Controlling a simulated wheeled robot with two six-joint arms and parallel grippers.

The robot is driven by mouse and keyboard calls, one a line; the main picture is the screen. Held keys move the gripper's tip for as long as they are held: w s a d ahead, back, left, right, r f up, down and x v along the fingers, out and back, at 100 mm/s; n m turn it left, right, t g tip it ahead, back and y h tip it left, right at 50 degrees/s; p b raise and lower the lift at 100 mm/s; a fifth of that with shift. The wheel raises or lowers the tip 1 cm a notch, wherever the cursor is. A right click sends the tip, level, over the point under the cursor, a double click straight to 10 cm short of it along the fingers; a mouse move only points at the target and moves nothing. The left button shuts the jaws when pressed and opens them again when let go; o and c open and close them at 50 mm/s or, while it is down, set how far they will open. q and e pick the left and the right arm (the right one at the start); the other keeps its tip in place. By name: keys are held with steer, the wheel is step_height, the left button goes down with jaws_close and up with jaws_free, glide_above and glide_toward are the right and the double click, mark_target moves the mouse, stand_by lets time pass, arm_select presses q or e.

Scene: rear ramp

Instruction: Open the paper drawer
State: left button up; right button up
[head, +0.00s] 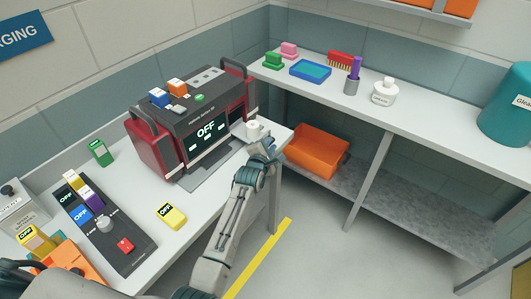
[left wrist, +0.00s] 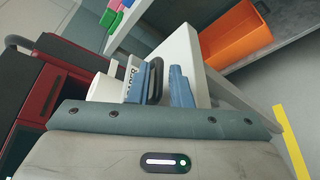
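The black and red machine (head: 150,146) stands on the white counter, with an OFF display on its front. A small white box with a lettered label (left wrist: 128,80) and a dark loop handle (left wrist: 155,82) lie at my left gripper (left wrist: 163,85), which also shows in the head view (head: 264,152). Its blue fingers stand apart, with the handle between them and a gap towards the right finger. I cannot tell whether the other finger touches the handle. The label cannot be read surely. No part clearly marked as the paper drawer shows. My right gripper is out of view.
A white roll or cup (left wrist: 104,88) is close beside the left finger. A control panel (head: 108,237) and a yellow OFF block (head: 171,215) are on the counter. An orange bin (head: 316,152) sits on the lower shelf. The floor by the yellow line (head: 258,258) is clear.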

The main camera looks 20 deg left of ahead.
arm_select(q)
steer(key=b+v, duration=0.2)
steer(key=v, duration=0.8)
steer(key=shift+s, duration=0.15)
